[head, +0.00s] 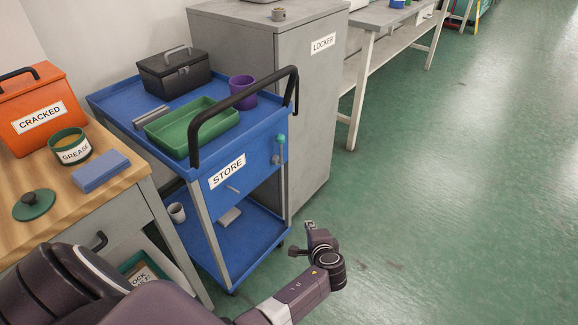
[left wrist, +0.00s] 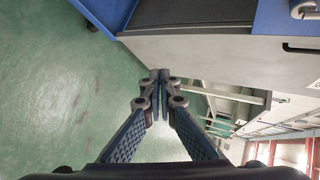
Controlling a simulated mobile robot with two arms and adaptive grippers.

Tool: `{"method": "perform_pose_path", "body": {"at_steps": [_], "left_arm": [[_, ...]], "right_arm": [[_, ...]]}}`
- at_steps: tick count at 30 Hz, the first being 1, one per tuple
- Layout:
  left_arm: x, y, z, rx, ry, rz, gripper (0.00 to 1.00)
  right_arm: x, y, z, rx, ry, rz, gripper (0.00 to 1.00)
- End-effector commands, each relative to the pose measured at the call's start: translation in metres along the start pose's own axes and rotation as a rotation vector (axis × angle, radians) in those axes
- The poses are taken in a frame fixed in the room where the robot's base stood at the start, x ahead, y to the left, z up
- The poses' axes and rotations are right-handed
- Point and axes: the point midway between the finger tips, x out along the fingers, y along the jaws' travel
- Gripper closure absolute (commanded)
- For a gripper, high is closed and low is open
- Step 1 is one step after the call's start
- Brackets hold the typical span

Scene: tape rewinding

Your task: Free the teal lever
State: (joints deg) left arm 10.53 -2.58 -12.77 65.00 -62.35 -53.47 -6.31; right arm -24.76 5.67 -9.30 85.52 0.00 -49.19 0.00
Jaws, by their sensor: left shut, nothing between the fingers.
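The teal lever (head: 281,139) has a round teal knob on a thin grey rod. It stands on the right end of the blue cart labelled STORE (head: 205,174), just below the black push handle. My left gripper (head: 309,227) is low beside the cart's right end, below the lever and apart from it. In the left wrist view its fingers (left wrist: 159,76) are shut together with nothing between them. I cannot make out the lever in the left wrist view. My right gripper is not in view.
The black push handle (head: 291,78) arches above the cart's end. The grey locker (head: 310,120) stands close behind the lever. A green tray (head: 190,132), purple cup (head: 243,92) and black toolbox (head: 174,73) are on the cart. Open green floor (head: 450,190) lies right.

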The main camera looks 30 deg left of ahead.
Motion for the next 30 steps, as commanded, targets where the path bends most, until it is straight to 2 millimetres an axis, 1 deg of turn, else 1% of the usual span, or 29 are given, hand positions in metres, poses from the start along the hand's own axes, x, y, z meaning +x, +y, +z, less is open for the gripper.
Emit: {"method": "perform_pose_path", "body": {"at_steps": [1,2,3,6,9,12,13,15,22,26,30], "left_arm": [[0.004,-0.041,-0.012,-0.010,-0.026,-0.113,1.00],[0.000,-0.068,-0.015,-0.012,-0.047,-0.174,1.00],[-0.006,-0.099,-0.016,-0.019,-0.076,-0.247,1.00],[-0.027,-0.161,-0.015,-0.045,-0.142,-0.392,1.00],[-0.044,-0.199,-0.010,-0.070,-0.189,-0.482,1.00],[-0.054,-0.216,-0.006,-0.082,-0.214,-0.523,1.00],[-0.056,-0.218,-0.006,-0.083,-0.217,-0.528,1.00],[-0.057,-0.221,-0.005,-0.084,-0.220,-0.533,1.00],[-0.057,-0.220,-0.005,-0.083,-0.219,-0.531,1.00],[-0.051,-0.223,-0.004,-0.083,-0.219,-0.532,1.00],[-0.034,-0.233,0.001,-0.082,-0.220,-0.532,1.00]], "right_arm": [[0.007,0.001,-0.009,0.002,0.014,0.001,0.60],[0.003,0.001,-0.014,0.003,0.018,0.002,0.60],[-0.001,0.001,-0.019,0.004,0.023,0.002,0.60],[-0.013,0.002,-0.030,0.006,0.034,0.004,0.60],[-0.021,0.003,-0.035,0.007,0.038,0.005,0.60],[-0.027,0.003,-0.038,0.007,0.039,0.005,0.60],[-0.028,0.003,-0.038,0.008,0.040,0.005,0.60],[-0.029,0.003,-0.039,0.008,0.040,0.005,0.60],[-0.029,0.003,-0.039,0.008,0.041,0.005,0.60],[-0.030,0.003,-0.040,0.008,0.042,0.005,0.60],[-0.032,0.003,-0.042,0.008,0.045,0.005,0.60]]}}
